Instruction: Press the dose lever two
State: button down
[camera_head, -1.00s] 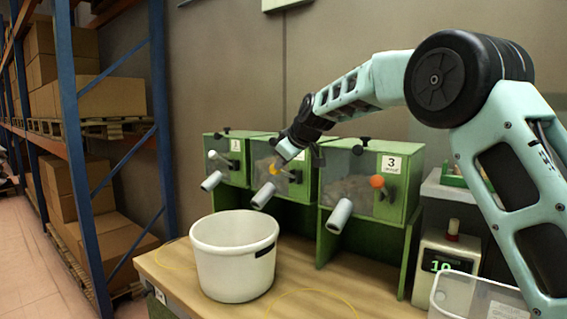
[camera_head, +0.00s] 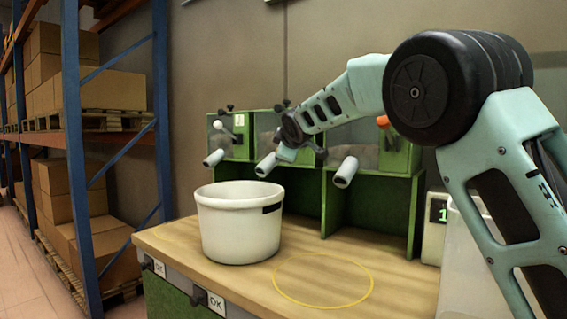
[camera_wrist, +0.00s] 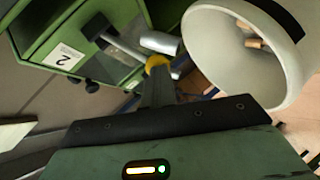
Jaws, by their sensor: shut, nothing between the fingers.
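Dose lever two has a yellow knob (camera_wrist: 157,62), seen in the wrist view right at the tips of my gripper (camera_wrist: 157,76). I cannot tell whether they touch. The label "2" (camera_wrist: 62,57) on the green dispenser shows beside it. In the head view my gripper (camera_head: 284,154) is in front of dispenser two (camera_head: 266,127) and hides the knob. My gripper is shut and holds nothing. The spout of dispenser two (camera_head: 267,165) points down to the left. A white bucket (camera_head: 238,228) stands below, with a few tan pieces (camera_wrist: 256,42) inside.
Dispenser one (camera_head: 239,136) with a white knob (camera_head: 217,125) is left, and an orange knob (camera_head: 382,121) is right, by another spout (camera_head: 345,171). A yellow ring (camera_head: 322,303) marks the clear wooden bench (camera_head: 385,295). A blue rack (camera_head: 73,160) stands left.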

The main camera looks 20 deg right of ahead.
jog(key=shift+d+f, duration=0.1)
jog(key=shift+f, duration=0.1)
jog(key=shift+r+p, duration=0.15)
jog(key=shift+p, duration=0.2)
jog(key=shift+r+p, duration=0.55)
jog(key=shift+r, duration=0.1)
